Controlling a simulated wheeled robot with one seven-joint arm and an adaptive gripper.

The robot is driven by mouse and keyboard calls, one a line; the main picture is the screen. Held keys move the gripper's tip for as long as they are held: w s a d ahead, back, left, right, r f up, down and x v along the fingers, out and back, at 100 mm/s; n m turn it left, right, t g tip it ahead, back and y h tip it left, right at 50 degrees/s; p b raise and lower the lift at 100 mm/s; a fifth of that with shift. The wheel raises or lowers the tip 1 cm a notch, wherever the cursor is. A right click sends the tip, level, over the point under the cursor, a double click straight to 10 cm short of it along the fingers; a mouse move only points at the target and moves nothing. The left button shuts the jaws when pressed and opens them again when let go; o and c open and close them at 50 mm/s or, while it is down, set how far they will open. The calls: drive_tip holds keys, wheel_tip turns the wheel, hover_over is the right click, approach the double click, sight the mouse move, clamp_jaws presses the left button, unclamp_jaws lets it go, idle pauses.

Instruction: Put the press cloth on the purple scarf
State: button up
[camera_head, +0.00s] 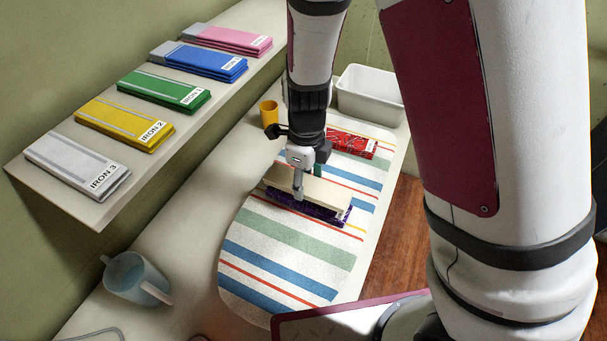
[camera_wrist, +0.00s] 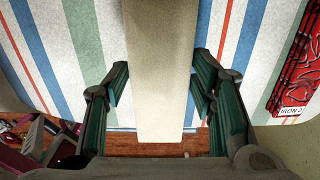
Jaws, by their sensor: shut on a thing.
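The press cloth (camera_head: 322,193) is a folded cream slab. It lies across the middle of the striped ironing board in the head view, and it fills the centre of the wrist view (camera_wrist: 157,60). My gripper (camera_head: 298,187) points down at it and is shut on it, with a dark finger on each side in the wrist view (camera_wrist: 161,85). The purple scarf (camera_head: 310,208) is dark and patterned. It shows as a strip along the cloth's near edge, with the rest hidden under the cloth. I cannot tell whether the cloth touches it.
The striped board (camera_head: 285,235) is clear in front. Behind the cloth lie a red patterned folded cloth (camera_head: 350,143), a yellow cup (camera_head: 269,112) and a white bin (camera_head: 370,95). A shelf (camera_head: 95,210) holds several labelled folded cloths.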

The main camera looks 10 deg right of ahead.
drive_tip(key=shift+f, duration=1.65)
drive_tip(key=shift+f, duration=0.1)
drive_tip(key=o, duration=1)
wheel_tip(320, 180, up, 12)
drive_tip(key=p, duration=0.2)
wheel_tip(320, 180, up, 8)
drive_tip(key=n+y, duration=0.1)
drive_tip(key=n, duration=0.5)
hover_over(306, 184)
drive_tip(key=s+d, duration=0.2)
drive_tip(key=d, duration=0.1)
drive_tip(key=s+d+r+n+t, duration=0.2)
drive_tip(key=s+d+r+n, duration=0.1)
drive_tip(key=n, duration=0.3)
drive_tip(key=s+d+r+n+t, duration=0.1)
drive_tip(key=s+d+r+n, duration=0.2)
drive_tip(key=s+r+n, duration=0.3)
drive_tip(key=s+d+r+n+t+h, duration=0.1)
drive_tip(key=s+d+r+n+t, duration=0.1)
drive_tip(key=s+r+n, duration=0.3)
drive_tip(key=shift+d+n+t, duration=0.3)
drive_tip(key=shift+d+n, duration=0.15)
drive_tip(key=shift+n, duration=0.45)
